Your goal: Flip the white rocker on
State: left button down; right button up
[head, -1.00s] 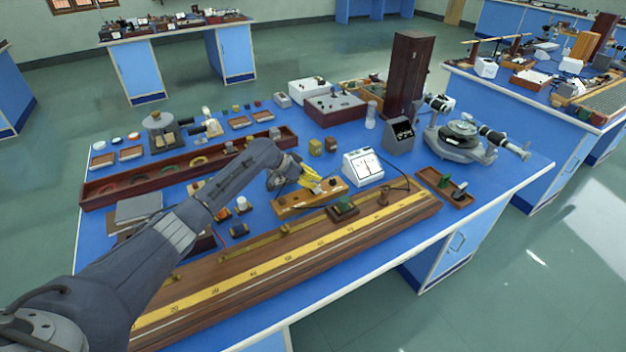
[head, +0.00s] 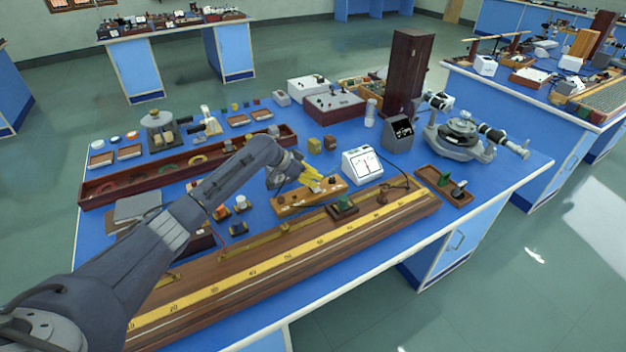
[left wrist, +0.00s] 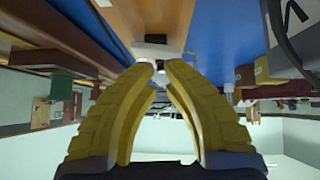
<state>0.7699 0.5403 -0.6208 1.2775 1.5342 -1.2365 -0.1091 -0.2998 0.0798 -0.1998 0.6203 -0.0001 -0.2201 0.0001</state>
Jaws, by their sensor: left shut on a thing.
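A long wooden block (head: 292,201) with dark knobs lies on the blue bench behind the yellow-scaled board. My left gripper (head: 317,185), with yellow fingers, points down at the right half of this block. In the left wrist view the fingertips (left wrist: 160,66) come together at a small pale part, seemingly the white rocker, beside a whitish plate (left wrist: 172,50) on the wood. The fingers are shut on it. They hide most of it, so its tilt cannot be told. My right gripper is not in view.
A white meter (head: 362,167) stands close to the right of the gripper. A small green-topped block (head: 342,210) sits in front, on the long scaled board (head: 270,268). A dark red tray (head: 110,187) lies at the left. Bare blue bench shows beyond the block.

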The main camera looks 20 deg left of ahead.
pick_arm(q)
notch_tip(320, 180, up, 2)
jog(key=shift+w+r, duration=0.15)
jog(key=shift+r, duration=0.05)
jog(key=v, duration=1)
jog(key=shift+r, duration=0.25)
jog(key=shift+a, duration=0.1)
